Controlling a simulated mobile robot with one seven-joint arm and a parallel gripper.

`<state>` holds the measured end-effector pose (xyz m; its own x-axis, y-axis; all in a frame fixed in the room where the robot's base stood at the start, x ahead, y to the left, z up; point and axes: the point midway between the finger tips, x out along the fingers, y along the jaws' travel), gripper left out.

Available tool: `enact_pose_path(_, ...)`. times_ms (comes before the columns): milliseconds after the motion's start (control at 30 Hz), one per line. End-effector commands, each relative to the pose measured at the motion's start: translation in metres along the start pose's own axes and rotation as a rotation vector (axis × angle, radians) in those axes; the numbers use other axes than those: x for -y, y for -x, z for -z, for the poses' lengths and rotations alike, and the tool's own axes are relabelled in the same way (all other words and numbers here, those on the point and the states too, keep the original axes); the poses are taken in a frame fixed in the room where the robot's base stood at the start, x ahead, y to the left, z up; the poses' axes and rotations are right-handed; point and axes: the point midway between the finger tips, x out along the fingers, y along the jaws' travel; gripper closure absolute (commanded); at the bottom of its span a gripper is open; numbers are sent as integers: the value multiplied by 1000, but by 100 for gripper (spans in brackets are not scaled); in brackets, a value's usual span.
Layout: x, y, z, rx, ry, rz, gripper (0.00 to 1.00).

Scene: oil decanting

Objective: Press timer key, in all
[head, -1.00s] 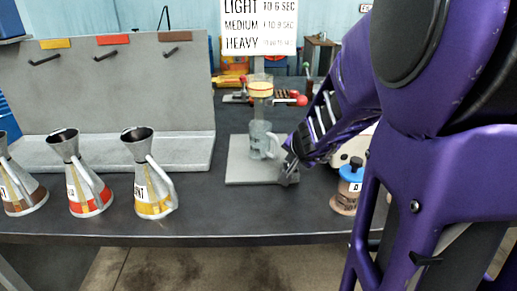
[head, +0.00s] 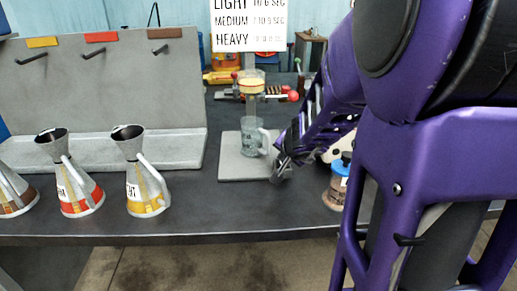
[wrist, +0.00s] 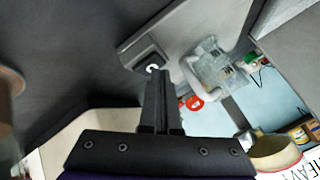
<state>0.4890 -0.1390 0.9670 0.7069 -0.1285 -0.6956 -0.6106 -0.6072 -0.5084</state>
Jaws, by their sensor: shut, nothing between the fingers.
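The timer key appears to be a small dark block with a white mark (wrist: 150,62) at the corner of the grey plate (wrist: 190,22). In the head view the grey plate (head: 236,168) lies on the bench, and my gripper (head: 279,172) is down at its front right corner, hiding most of the block. In the wrist view the fingers of my gripper (wrist: 157,74) are together and empty, with their tips at the near edge of the block. I cannot tell whether they touch it or press it.
A clear mug (head: 255,138) stands on the plate beneath a yellow-filled cup (head: 251,76). A blue-capped jar (head: 337,185) stands right of my gripper. Several metal oil cans, one yellow-banded (head: 148,197), stand at left before a grey rack (head: 120,95). A sign (head: 248,27) hangs behind.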

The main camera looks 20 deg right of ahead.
Motion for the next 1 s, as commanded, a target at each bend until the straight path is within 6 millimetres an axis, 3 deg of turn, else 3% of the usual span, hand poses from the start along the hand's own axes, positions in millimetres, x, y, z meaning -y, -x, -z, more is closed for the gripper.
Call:
enact_pose_path(800, 9, 13, 9, 1, 0, 0, 100)
enact_pose_path(1000, 18, 24, 17, 0, 2, 1, 100)
